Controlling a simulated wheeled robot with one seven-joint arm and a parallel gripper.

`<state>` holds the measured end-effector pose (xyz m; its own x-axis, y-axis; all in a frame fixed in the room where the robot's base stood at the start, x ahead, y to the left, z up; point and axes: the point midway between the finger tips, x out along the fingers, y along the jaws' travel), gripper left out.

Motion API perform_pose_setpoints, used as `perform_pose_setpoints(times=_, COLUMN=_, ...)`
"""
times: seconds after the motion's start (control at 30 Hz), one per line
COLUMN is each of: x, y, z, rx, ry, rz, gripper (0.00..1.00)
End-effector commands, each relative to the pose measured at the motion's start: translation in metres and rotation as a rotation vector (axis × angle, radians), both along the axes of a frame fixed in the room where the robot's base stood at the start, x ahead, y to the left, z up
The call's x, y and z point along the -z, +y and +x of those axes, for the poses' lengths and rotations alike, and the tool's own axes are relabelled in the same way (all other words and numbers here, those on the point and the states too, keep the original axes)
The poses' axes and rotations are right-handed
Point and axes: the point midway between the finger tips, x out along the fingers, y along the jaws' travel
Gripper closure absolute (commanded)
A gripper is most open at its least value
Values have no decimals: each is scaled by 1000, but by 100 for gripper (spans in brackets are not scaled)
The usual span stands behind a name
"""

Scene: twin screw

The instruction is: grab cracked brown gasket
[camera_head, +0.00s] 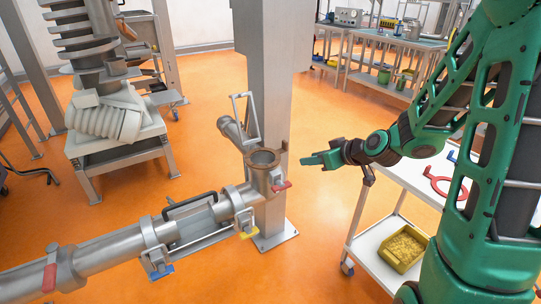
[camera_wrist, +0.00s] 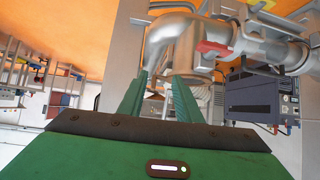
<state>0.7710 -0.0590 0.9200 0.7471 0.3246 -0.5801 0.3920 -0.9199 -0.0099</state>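An upright pipe mouth (camera_head: 264,160) opens at the end of the steel pipe, with a brownish ring (camera_head: 264,151) around its rim. The ring may be the brown gasket; it is too small to see any crack. My gripper (camera_head: 306,160) is to the right of the mouth at about its height, pointing left and apart from it. In the wrist view my gripper (camera_wrist: 160,88) has its two green fingers spread, with nothing between them. Bent grey pipework (camera_wrist: 176,30) shows beyond the fingers; I cannot make out the gasket there.
A steel column (camera_head: 264,95) stands right behind the pipe mouth. Red-handled (camera_head: 282,187) and yellow-handled (camera_head: 250,234) clamps stick out from the pipe. A white cart (camera_head: 375,245) at right bears a red ring-shaped tool (camera_head: 437,184) and a yellow bin (camera_head: 404,248). Open orange floor lies behind.

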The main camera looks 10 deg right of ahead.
Motion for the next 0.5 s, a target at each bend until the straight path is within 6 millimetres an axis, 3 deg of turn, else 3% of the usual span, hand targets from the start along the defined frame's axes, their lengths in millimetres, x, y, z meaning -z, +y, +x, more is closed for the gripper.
perform_pose_setpoints(times=0.1, x=-4, y=6, z=24, rx=9, ry=-106, rz=43, gripper=69)
perform_pose_setpoints(times=0.3, x=-11, y=8, z=44, rx=35, ry=-201, rz=75, gripper=69)
perform_pose_setpoints(times=0.5, x=-4, y=18, z=67, rx=34, ry=-213, rz=78, gripper=69)
